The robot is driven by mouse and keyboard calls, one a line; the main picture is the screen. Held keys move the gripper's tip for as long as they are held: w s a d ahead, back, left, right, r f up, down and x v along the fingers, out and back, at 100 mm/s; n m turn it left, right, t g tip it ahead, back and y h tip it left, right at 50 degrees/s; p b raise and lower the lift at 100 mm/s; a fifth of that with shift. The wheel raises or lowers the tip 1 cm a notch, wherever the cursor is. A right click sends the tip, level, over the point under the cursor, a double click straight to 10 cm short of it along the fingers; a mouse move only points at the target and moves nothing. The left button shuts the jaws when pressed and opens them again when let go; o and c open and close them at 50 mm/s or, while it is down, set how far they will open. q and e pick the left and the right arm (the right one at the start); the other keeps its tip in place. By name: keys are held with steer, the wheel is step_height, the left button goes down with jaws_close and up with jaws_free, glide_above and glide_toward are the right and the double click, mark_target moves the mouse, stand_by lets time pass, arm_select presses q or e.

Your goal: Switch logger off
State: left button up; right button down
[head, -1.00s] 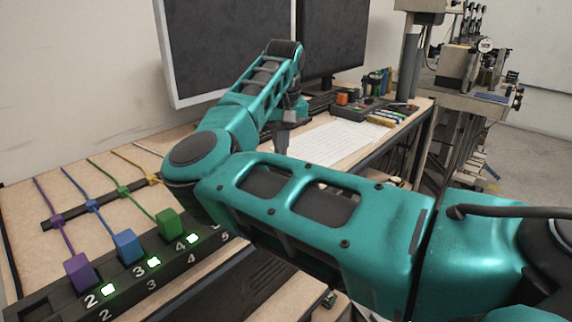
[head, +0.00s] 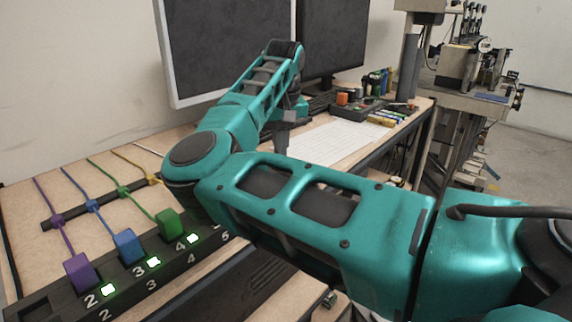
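A dark strip (head: 165,270) with numbered sockets lies along the front left of the desk. Purple (head: 79,269), blue (head: 127,245) and green (head: 171,224) plugs with matching cables sit in it, each beside a lit green light near the numbers 2, 3 and 4. A yellow cable (head: 145,172) runs toward the part of the strip hidden behind my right arm. No label reading logger is legible. My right gripper (head: 283,143) hangs over the desk by a white sheet; its fingertips are too small and covered to read. My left gripper is out of view.
Two dark monitors (head: 225,45) stand at the back. A white gridded sheet (head: 330,139), a dark tray (head: 358,108) and pens lie on the right of the desk. A machine (head: 460,70) stands beyond. My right arm crosses the middle of the view.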

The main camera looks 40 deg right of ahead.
steer(key=shift+f+b, duration=0.7)
steer(key=shift+f, duration=0.25)
stand_by(0.3)
steer(key=shift+r, duration=0.1)
steer(key=shift+r+p, duration=2.3)
steer(key=shift+r, duration=1.2)
